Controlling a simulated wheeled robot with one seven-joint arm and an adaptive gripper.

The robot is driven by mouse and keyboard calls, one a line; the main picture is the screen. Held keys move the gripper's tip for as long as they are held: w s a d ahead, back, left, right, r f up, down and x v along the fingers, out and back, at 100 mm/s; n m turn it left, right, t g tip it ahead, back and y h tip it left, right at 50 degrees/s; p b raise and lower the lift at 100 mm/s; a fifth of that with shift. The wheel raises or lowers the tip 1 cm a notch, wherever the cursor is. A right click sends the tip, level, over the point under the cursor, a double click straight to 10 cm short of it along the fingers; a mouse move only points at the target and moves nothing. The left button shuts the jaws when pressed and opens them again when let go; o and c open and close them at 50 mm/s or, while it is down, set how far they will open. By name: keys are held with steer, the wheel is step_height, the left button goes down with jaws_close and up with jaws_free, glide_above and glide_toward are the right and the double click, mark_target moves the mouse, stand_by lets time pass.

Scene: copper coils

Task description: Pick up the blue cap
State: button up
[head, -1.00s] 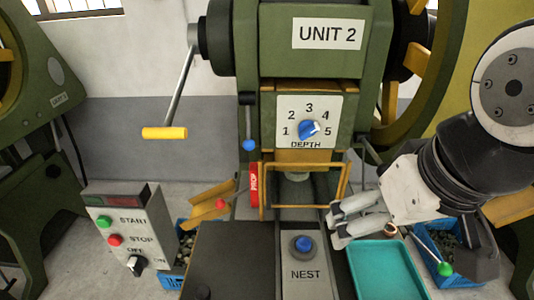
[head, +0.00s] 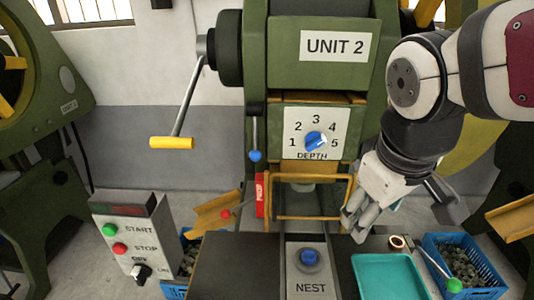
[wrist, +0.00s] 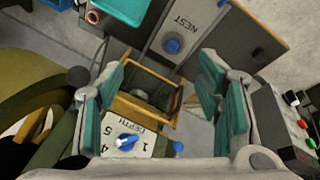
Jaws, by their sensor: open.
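The blue cap (head: 310,257) sits in a round dark seat on the grey plate marked NEST (head: 311,288), in front of the press. It also shows in the wrist view (wrist: 172,46), near the top middle, beyond my fingertips. My gripper (head: 354,226) is open and empty. It is above and to the right of the cap in the head view, beside the yellow guard frame, pointing down and left. In the wrist view my gripper (wrist: 163,84) has its teal-padded fingers wide apart, with the guard frame and depth dial seen between them. Nothing hides the cap.
The yellow guard frame (head: 279,215) stands just behind the nest. A teal tray (head: 389,278) and a copper ring (head: 398,242) are to the right. A blue crate (head: 466,262) is farther right. The START/STOP control box (head: 130,240) stands at left.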

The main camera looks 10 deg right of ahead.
steer(key=w+d+f+n+g, duration=0.1)
steer(key=w+f+n+g, duration=0.1)
steer(key=w+f+n, duration=0.75)
steer(key=n+g+y+b, duration=0.1)
steer(key=n+y, duration=0.1)
steer(key=n, duration=0.4)
glide_above(310, 255)
step_height(310, 255, down, 22)
steer(key=shift+d+r, duration=0.15)
steer(key=f, duration=0.5)
steer(key=shift+a, duration=0.25)
steer(key=c, duration=1.2)
